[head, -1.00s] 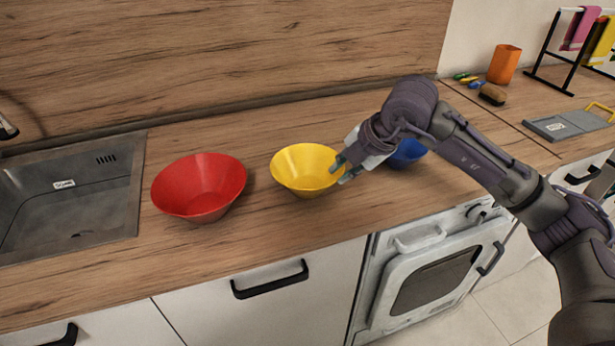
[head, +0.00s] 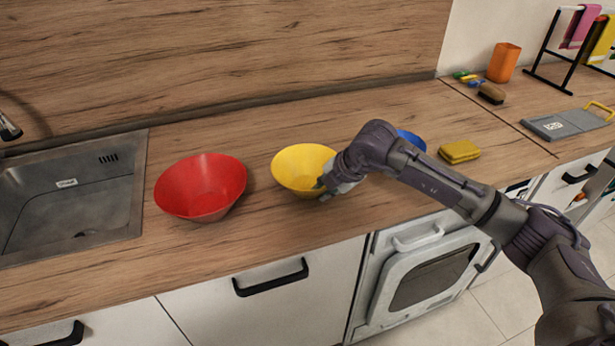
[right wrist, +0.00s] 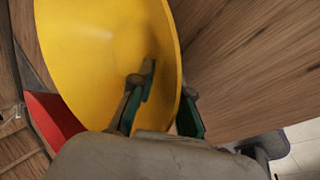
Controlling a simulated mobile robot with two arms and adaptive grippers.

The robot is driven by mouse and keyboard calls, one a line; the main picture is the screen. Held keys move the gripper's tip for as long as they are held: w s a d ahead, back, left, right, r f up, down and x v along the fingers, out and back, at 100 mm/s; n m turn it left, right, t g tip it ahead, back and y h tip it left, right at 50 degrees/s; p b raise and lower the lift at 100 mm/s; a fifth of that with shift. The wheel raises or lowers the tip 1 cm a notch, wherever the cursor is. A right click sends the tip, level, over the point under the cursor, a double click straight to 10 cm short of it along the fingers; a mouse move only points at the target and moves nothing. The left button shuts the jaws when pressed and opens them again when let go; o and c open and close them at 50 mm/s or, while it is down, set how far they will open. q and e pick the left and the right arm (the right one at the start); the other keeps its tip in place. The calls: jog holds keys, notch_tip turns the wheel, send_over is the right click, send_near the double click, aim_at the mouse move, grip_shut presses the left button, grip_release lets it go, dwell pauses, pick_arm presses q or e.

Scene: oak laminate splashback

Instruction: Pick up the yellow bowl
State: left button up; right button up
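The yellow bowl (head: 300,165) stands upright on the wooden counter, between the red bowl and my right arm. My right gripper (head: 322,189) is at the bowl's right front rim. In the right wrist view the yellow bowl (right wrist: 95,50) fills the upper left. There my right gripper (right wrist: 168,106) is open, with one finger over the inside of the bowl and the other outside, the rim between them. A gap shows between the fingers. My left gripper is not in view.
The red bowl (head: 200,186) stands close on the left, beside the sink (head: 70,205). A blue bowl (head: 412,139), partly hidden by my arm, and a yellow sponge-like block (head: 459,151) are on the right. The counter's front edge is near.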

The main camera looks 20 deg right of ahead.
grip_shut()
jog(key=shift+r, duration=0.1)
jog(key=shift+r, duration=0.4)
jog(key=r, duration=0.2)
jog(key=r+b, duration=0.1)
jog(key=shift+d+r, duration=0.25)
jog(key=shift+d, duration=0.05)
jog(key=s+d+r+b, duration=0.2)
jog(key=s+d+r, duration=0.4)
jog(key=d, duration=0.3)
jog(key=shift+d+r, duration=0.2)
jog(key=shift+r, duration=0.2)
